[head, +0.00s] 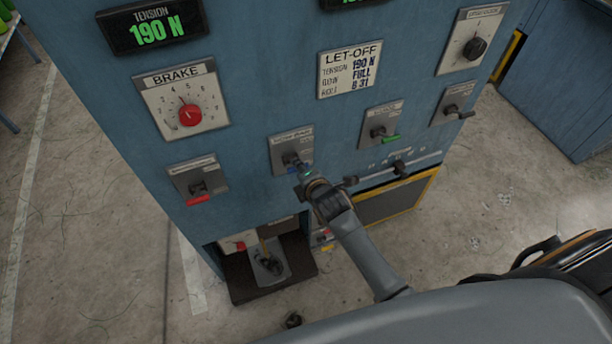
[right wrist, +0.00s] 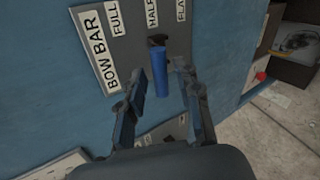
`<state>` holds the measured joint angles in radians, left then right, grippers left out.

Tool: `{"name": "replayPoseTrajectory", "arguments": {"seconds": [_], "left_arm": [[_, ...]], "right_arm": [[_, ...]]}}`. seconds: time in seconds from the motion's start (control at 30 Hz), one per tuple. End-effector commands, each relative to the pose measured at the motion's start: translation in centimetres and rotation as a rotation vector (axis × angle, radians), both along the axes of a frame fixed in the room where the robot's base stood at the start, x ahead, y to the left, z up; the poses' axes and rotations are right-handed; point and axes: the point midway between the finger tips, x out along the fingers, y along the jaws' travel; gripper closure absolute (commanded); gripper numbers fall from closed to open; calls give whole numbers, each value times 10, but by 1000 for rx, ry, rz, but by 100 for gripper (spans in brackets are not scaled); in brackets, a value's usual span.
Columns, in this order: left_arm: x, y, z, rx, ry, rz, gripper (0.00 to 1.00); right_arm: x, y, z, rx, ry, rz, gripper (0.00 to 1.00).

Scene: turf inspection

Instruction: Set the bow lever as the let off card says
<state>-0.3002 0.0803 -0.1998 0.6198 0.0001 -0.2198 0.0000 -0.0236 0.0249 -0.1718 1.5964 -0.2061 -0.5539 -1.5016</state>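The let-off card (head: 349,70) on the blue panel reads tension 190 N, bow FULL, and a roll line that looks like B 31. The bow bar plate (head: 306,137) has a lever with a blue handle. In the right wrist view the plate (right wrist: 128,70) shows FULL, HALF and FLAT, and the blue handle (right wrist: 162,75) lines up roughly with HALF. My right gripper (head: 308,180) is at this lever. In the right wrist view the gripper (right wrist: 161,80) is open, its fingers either side of the handle with gaps showing. My left gripper is out of view.
A tension display (head: 154,27) reads 190 N above a brake dial (head: 189,113) with a red knob. Nearby are a red-handled lever (head: 198,190), a green-handled lever (head: 382,134) and a slider (head: 400,167). A dark open bay (head: 265,275) lies below.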

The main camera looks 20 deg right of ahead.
Motion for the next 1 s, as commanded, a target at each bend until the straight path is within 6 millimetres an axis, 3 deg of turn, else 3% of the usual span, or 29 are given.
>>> {"name": "replayPoseTrajectory", "arguments": {"seconds": [0.1,0.33,1.0], "left_arm": [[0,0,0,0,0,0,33],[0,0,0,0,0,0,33],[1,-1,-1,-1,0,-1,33]], "right_arm": [[-19,-1,10,-3,0,2,66],[-40,-2,23,-2,2,1,66],[-44,-2,23,3,5,-2,66]]}}
